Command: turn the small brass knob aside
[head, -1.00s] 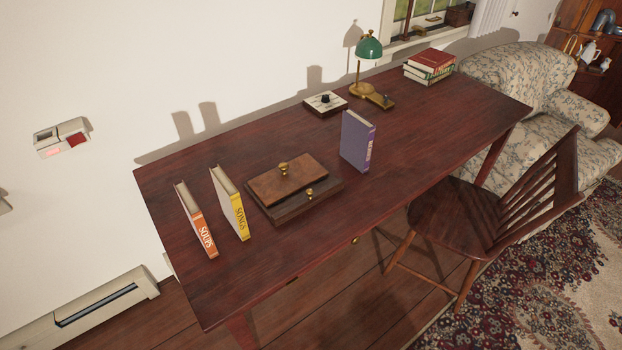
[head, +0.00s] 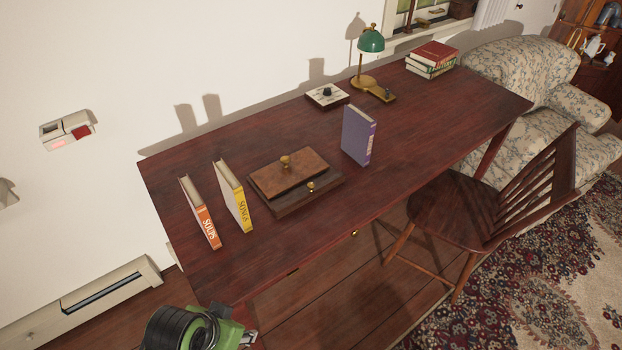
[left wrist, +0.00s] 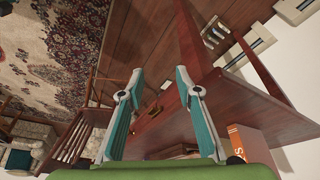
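Several brass knobs show in the head view. A brass knob (head: 286,161) stands on the lid of a low wooden box (head: 265,196), and a smaller brass knob (head: 311,187) sits at the box's front edge. A tiny brass knob (head: 354,233) is on the desk's front edge. My left gripper (left wrist: 160,82) is open and empty in the left wrist view, its two fingers spread, facing the desk's edge and underside. In the head view its green and black wrist shows at the bottom left, below the desk and apart from the knobs. My right gripper is not in view.
On the dark red desk (head: 420,122) stand an orange-spined book (head: 203,213), a yellow-spined book (head: 233,196) and a purple book (head: 358,135). A white box with a dial (head: 327,96), a green lamp (head: 370,42) and stacked books (head: 431,60) are farther back. A chair (head: 458,210) stands in front.

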